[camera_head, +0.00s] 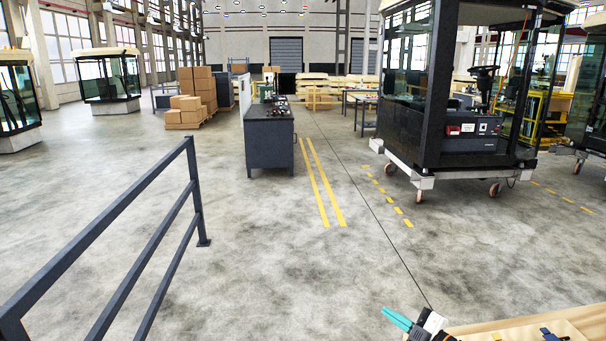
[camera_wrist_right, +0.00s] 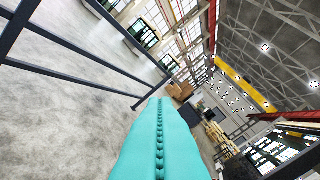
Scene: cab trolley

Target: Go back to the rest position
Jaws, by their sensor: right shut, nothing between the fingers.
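My right gripper (camera_head: 398,319) shows at the bottom of the head view, right of centre, with teal fingers pointing to the upper left. In the right wrist view its teal fingers (camera_wrist_right: 160,135) lie pressed together along a toothed seam, with nothing between them. It is held near the near edge of a wooden table top (camera_head: 540,328) at the bottom right; I cannot tell its height above it. My left gripper is not in view.
A dark metal railing (camera_head: 150,235) stands at the left. A dark workbench (camera_head: 270,140) and stacked cardboard boxes (camera_head: 190,100) stand farther back. A cab on a wheeled trolley (camera_head: 455,175) stands at the right. The concrete floor in the middle is clear.

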